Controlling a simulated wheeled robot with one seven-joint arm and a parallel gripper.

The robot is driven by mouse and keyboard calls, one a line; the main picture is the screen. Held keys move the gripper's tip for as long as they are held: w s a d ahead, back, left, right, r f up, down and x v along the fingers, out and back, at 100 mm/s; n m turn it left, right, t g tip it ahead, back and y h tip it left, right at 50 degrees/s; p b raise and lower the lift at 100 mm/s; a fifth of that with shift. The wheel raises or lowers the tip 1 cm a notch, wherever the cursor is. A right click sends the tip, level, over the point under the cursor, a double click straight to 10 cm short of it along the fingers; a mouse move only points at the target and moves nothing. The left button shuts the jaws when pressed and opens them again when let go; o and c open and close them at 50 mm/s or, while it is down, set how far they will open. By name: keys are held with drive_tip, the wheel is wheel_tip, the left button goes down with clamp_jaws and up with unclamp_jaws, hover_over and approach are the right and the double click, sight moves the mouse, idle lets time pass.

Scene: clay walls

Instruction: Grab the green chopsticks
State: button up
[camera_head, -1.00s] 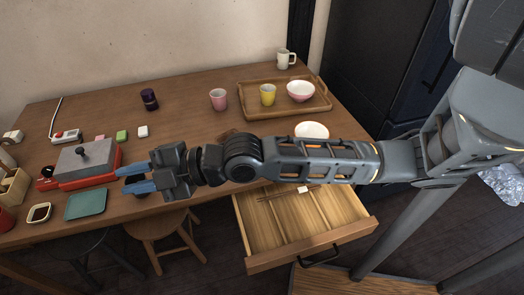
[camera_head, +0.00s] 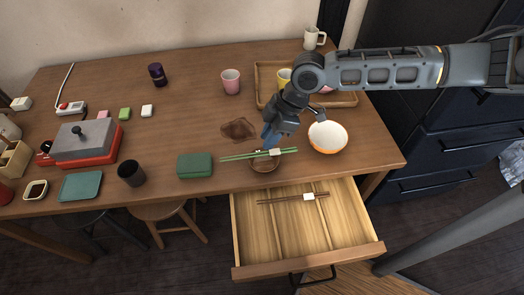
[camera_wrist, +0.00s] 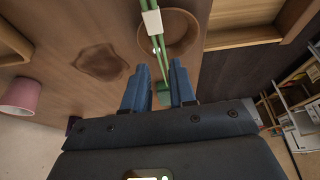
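The green chopsticks (camera_head: 240,156) lie side by side with a white band around them. They rest across a small brown bowl (camera_head: 263,165) near the table's front edge. My gripper (camera_head: 269,140) points down at the chopsticks, just behind them in the head view. In the wrist view my gripper (camera_wrist: 159,88) is open, its blue fingers apart. The green chopsticks (camera_wrist: 157,45) run along the gap between the fingers, with no finger visibly pressing on them. Whether the fingertips reach down to their height is unclear.
An open drawer (camera_head: 285,240) below the table edge holds brown chopsticks (camera_head: 285,199). A white-and-orange bowl (camera_head: 328,137) stands right of my gripper. A green box (camera_head: 195,166) and a black cup (camera_head: 131,174) stand left. A wooden tray (camera_head: 345,100) with cups lies behind.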

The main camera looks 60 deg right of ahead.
sight(259, 153)
drive_tip(key=x, duration=0.5)
clamp_jaws()
